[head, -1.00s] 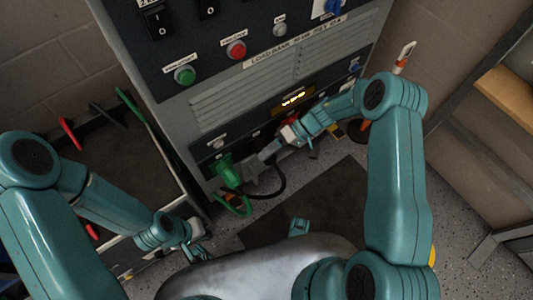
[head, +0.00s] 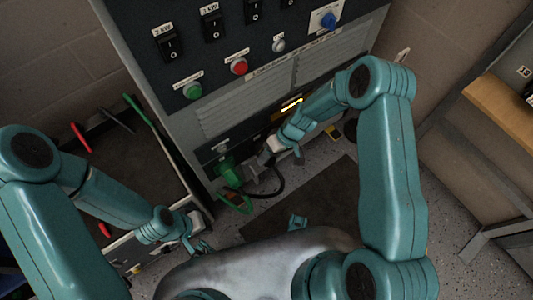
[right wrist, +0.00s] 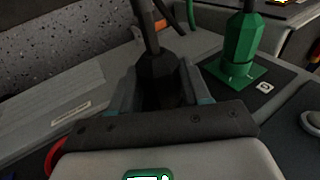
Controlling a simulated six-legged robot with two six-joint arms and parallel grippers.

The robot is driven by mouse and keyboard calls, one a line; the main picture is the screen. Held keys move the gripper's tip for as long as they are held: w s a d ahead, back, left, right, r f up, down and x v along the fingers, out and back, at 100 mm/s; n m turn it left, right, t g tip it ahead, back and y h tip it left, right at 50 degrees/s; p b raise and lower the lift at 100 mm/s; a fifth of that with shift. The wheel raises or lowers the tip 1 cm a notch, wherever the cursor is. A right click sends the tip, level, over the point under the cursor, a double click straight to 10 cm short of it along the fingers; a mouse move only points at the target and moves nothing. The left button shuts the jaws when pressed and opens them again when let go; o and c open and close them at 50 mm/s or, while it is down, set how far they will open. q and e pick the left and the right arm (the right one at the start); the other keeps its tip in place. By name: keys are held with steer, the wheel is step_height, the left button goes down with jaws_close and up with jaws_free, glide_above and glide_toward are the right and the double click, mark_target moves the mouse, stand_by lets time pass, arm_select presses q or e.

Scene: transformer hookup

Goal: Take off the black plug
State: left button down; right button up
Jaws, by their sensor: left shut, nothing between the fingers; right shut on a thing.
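The black plug (right wrist: 158,75) is in the right wrist view, with its dark cable running up and away from it. My right gripper (right wrist: 155,98) is shut on it, with one finger on each side. In the head view my right gripper (head: 266,157) is at the lower front of the grey load bank cabinet (head: 235,100), and the plug is mostly hidden there. Whether the plug is still seated in its socket is hidden by the gripper. A green plug (right wrist: 240,45) stands seated beside it. My left gripper (head: 199,246) is shut and empty, low at the left.
A green cable (head: 233,206) and a black cable (head: 281,184) loop below the plugs. A dark cart (head: 125,160) with red and green handles stands at the left. A dark mat (head: 320,205) lies on the floor. A wooden shelf (head: 500,115) is at the right.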

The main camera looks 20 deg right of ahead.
steer(key=shift+h+p, duration=0.5)
steer(key=shift+p, duration=0.3)
steer(key=o, duration=1.1)
steer(key=shift+c, duration=1.6)
